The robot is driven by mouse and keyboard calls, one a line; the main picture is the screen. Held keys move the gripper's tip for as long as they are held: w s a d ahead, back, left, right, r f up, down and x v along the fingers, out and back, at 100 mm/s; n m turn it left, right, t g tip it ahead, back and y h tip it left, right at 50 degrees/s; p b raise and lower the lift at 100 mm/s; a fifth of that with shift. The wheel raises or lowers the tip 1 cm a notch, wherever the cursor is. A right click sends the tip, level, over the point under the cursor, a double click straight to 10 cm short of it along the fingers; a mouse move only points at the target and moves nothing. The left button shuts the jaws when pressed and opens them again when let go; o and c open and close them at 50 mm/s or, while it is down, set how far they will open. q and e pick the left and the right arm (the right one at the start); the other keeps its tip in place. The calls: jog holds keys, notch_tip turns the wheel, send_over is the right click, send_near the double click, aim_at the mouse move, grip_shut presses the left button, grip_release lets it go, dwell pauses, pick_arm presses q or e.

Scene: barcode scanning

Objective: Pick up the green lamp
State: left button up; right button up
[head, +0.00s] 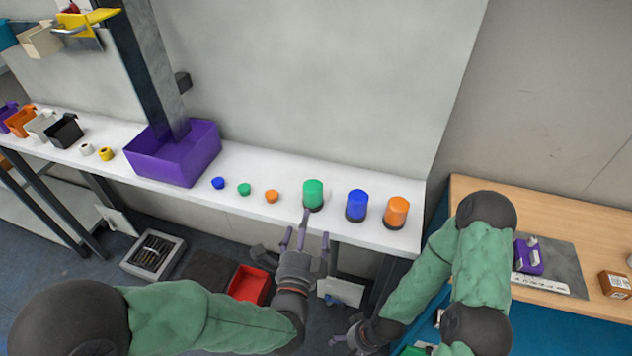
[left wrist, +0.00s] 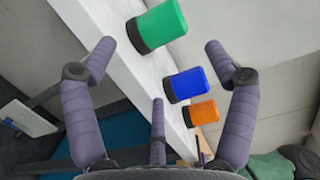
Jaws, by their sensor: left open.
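The large green lamp (head: 313,192), a cylinder on a dark base, stands upright near the front edge of the white shelf (head: 262,164). My left gripper (head: 305,234) is open and empty, with its fingers just in front of and below the lamp. In the left wrist view, the green lamp (left wrist: 162,25) is beyond the spread fingers of the left gripper (left wrist: 160,62), apart from them.
A blue lamp (head: 357,204) and an orange lamp (head: 396,212) stand right of the green one. Small blue (head: 218,183), green (head: 244,189) and orange (head: 271,196) pieces lie to its left, beside a purple bin (head: 172,160). A wooden table (head: 560,205) is at the right.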

aim_at(311, 204)
pick_arm(q)
jog(key=w, duration=0.2)
jog(key=w+b, duration=0.1)
jog(key=w, duration=0.1)
jog(key=w+d, duration=0.1)
jog(key=w, duration=0.1)
jog(key=shift+b, duration=0.4)
jog(key=w+b, duration=0.1)
jog(key=w, duration=0.1)
jog(key=w+b, duration=0.1)
jog(key=w, duration=0.1)
jog(key=shift+d+f, duration=0.2)
jog(key=shift+w+d+r, duration=0.1)
jog(key=shift+w+r, duration=0.05)
jog(key=shift+w, duration=0.3)
jog(key=shift+s, duration=0.1)
jog(key=c, duration=1.2)
